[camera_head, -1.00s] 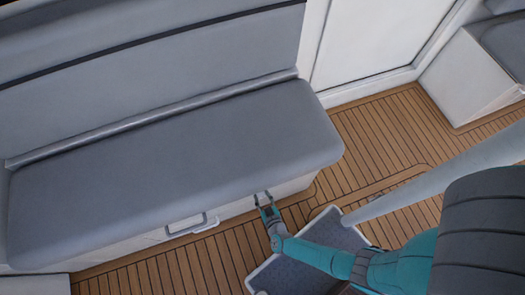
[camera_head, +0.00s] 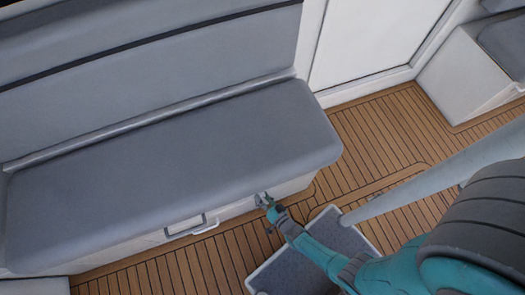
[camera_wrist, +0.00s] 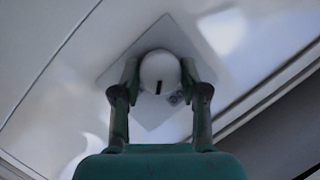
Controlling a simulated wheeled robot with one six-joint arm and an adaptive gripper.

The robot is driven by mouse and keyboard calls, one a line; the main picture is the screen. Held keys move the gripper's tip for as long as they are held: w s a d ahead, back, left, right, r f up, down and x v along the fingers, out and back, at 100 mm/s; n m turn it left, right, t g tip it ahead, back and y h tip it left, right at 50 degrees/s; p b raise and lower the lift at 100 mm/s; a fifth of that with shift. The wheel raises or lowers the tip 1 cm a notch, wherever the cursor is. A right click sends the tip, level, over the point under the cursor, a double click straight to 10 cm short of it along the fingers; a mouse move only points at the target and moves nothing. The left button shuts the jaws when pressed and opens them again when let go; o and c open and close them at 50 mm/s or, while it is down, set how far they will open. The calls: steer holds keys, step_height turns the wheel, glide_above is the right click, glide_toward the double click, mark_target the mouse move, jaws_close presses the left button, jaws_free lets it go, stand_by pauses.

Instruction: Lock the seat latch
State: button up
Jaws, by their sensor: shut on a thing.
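The seat latch (camera_wrist: 159,68) is a round, pale knob with a dark slot, in the middle of a square plate (camera_wrist: 153,112) that appears as a diamond in the wrist view. My gripper (camera_wrist: 161,80) has one finger on each side of the knob and is shut on it. In the head view my gripper (camera_head: 264,201) is at the front face of the seat base, under the right part of the grey seat cushion (camera_head: 170,165). The latch is too small and too covered to make out clearly there.
A grey-topped step (camera_head: 290,275) stands close below my arm. A pale pole (camera_head: 440,180) slants across the right. Plank floor (camera_head: 390,130) is open beyond the seat's right end.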

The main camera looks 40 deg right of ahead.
steer(key=shift+d+f+m+t+y, duration=0.1)
steer(key=shift+m+t+y, duration=0.55)
steer(key=shift+m, duration=1.15)
steer(key=shift+s+m, duration=0.1)
steer(key=shift+m, duration=0.2)
steer(key=o, duration=1.1)
steer(key=shift+o, duration=0.2)
steer(key=s, duration=0.7)
steer(key=shift+d+r, duration=0.25)
steer(key=shift+r, duration=0.2)
steer(key=shift+s, duration=0.2)
